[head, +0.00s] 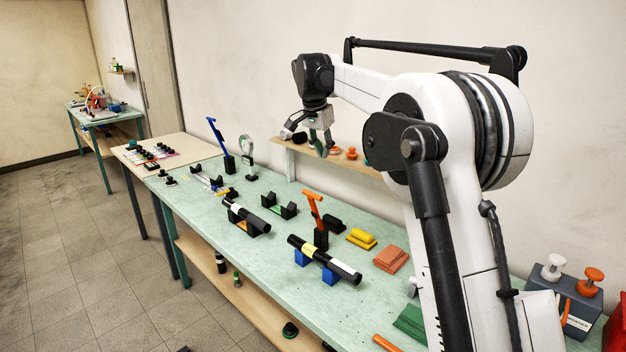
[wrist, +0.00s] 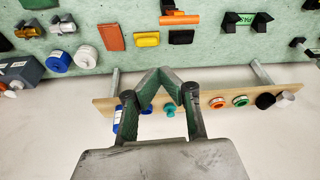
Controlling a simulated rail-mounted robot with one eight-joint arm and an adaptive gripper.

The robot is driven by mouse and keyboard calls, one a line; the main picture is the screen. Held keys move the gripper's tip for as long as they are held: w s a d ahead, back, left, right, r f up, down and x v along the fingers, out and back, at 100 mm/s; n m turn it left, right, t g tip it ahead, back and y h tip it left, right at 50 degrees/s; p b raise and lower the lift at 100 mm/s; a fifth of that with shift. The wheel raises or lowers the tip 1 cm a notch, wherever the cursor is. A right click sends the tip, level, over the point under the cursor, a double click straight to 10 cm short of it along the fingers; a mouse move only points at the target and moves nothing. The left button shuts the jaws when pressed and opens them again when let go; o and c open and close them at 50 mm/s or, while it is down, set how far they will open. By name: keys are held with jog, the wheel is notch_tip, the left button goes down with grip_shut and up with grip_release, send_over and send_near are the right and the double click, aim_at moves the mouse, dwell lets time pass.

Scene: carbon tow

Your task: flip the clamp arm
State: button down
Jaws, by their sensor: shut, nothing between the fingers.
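An orange clamp arm (head: 314,206) stands raised on a black base on the green bench, behind a black tube on blue supports. An orange bar on a black block (wrist: 178,18) shows at the top edge of the wrist view and looks like the same clamp. A blue clamp arm (head: 216,132) stands raised and tilted farther along the bench. My gripper (head: 325,149) is high above the back of the bench, by the wall shelf, and well apart from both clamps. In the wrist view its fingers (wrist: 160,73) meet at the tips with nothing between them.
The bench (head: 235,276) also holds a tube with a white band (head: 244,215), a yellow block (head: 361,236), orange pads (head: 391,258) and a grey box (head: 563,308) at the right. A wooden wall shelf (wrist: 110,106) with several spools lies beneath my gripper in the wrist view.

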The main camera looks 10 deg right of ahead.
jog(key=m+p, duration=0.1)
jog(key=p, duration=0.1)
send_over(316, 207)
jog(key=f, duration=0.2)
jog(key=shift+m+g, duration=0.3)
jog(key=shift+s+a+f+p+x, duration=0.15)
jog(key=shift+a+p+x, duration=0.25)
jog(key=shift+x, duration=1.55)
jog(key=shift+s+a+f+p+x, duration=0.1)
jog(key=shift+a+p+x, duration=0.25)
jog(key=shift+x, duration=1.6)
jog(key=shift+s+a+f+p+x, duration=0.2)
jog(key=shift+a+x, duration=0.25)
jog(key=shift+x, duration=1.5)
jog(key=shift+r+h, duration=0.1)
jog(key=shift+h, duration=0.2)
